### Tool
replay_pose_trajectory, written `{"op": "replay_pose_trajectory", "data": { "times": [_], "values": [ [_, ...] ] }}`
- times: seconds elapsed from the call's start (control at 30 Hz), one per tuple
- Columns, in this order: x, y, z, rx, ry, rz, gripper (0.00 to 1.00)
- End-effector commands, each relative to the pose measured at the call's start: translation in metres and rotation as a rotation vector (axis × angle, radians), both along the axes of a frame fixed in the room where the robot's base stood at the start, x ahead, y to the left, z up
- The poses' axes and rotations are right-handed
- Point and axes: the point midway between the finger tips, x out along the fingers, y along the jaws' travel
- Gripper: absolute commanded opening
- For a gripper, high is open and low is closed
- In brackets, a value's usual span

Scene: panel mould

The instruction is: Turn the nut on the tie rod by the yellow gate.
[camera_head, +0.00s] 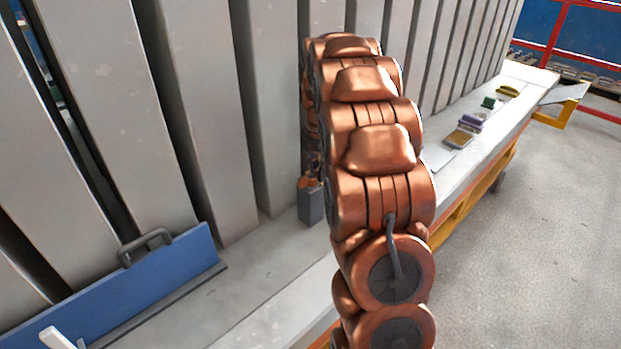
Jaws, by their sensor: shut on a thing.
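My copper-coloured arm rises through the middle of the head view and covers what lies behind it. My gripper cannot be made out; it seems hidden behind the arm's own links. No nut or tie rod can be made out. A yellow frame part (561,112) stands at the far right end of the ledge; I cannot tell whether it is the yellow gate.
Tall grey panels (205,110) stand along a pale ledge (262,285). A small grey block (311,205) sits beside my arm. Several small blocks (458,138) lie right. The floor (545,230) at right is clear.

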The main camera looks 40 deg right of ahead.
Motion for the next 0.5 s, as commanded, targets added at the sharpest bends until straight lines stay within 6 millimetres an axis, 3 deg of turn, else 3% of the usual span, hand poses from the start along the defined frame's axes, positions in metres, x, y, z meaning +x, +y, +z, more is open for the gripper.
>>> {"op": "replay_pose_trajectory", "data": {
  "times": [0.27,0.5],
  "values": [
    [-0.0009,0.0011,-0.0008,0.003,0.002,-0.011,0.0],
    [-0.0058,0.0013,-0.0014,0.002,-0.001,-0.207,0.0]
  ]
}}
